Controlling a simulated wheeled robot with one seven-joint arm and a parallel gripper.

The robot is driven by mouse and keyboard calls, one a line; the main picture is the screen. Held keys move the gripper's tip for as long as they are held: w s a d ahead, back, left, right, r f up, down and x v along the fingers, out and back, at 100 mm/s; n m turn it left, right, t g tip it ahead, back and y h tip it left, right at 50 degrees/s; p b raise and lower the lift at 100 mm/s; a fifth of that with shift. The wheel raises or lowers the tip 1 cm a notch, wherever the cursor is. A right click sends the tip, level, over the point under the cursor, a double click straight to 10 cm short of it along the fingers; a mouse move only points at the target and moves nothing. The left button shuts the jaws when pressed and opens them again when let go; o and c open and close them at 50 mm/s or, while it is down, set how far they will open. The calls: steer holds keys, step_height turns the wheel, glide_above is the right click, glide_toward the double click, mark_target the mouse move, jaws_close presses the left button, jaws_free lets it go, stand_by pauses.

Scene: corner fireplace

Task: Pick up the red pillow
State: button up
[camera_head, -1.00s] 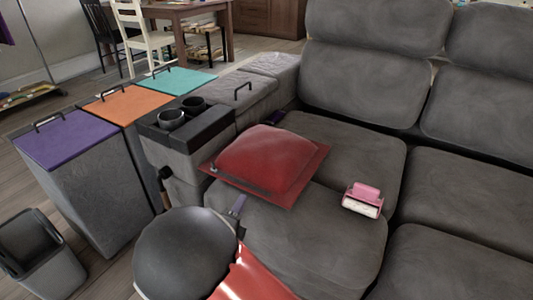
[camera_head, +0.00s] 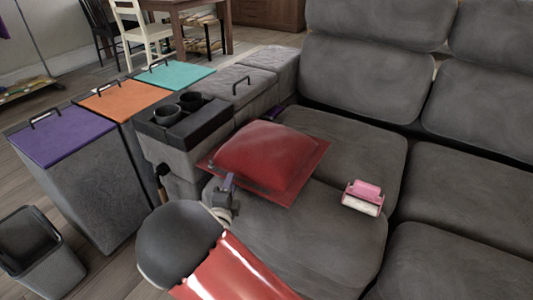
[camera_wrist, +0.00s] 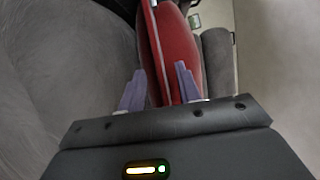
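The red pillow (camera_head: 265,150) lies on the grey sofa seat, partly against the armrest side, in the head view. My gripper (camera_head: 229,182) is at the pillow's near left edge. In the wrist view, the two purple fingers of my gripper (camera_wrist: 160,88) are spread apart. The red pillow's edge (camera_wrist: 166,45) runs into the gap between them, closer to the right finger. The pillow does not look pinched. Contact with the right finger cannot be told.
A pink and white lint roller (camera_head: 362,198) lies on the seat to the right. A black cup holder tray (camera_head: 205,127) tops the armrest to the left. Bins with purple (camera_head: 62,137), orange (camera_head: 114,100) and teal (camera_head: 173,76) lids stand further left.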

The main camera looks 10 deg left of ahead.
jaws_close()
steer(key=shift+r, duration=0.15)
stand_by(0.4)
